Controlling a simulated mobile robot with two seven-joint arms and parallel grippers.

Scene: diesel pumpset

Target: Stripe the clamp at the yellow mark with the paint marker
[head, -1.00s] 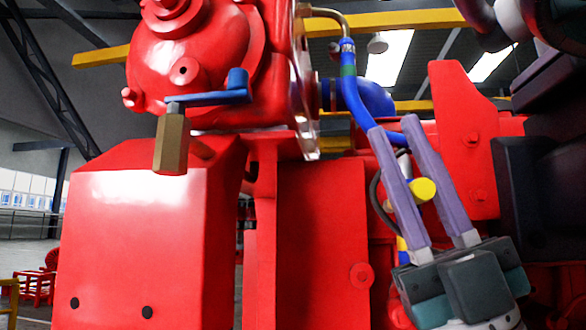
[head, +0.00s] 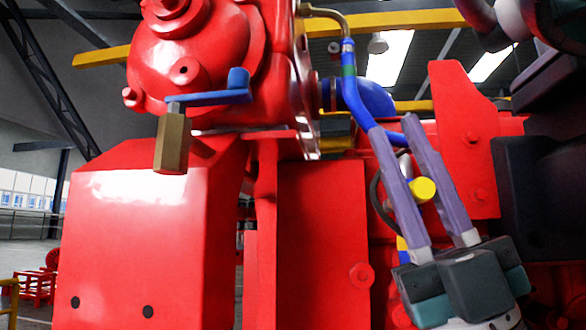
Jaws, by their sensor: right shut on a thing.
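My right gripper (head: 392,130) points up and away at right of centre, its two long purple fingers in front of the red machine. It is shut on the paint marker (head: 423,190), of which a yellow round end shows at the right finger; the fingers hide much of the rest. A blue hose (head: 349,85) with a green band runs down from a metal pipe and passes behind the fingertips. A pale ring at the hose's top end (head: 347,45) may be the clamp; I cannot make out a yellow mark on it. My left gripper is not in view.
The red pumpset (head: 140,230) fills the left and middle. A blue lever (head: 210,98) with a hanging brass hex piece (head: 172,145) sticks out at left. A red upright plate (head: 462,140) stands right of the fingers. Open floor shows at far left.

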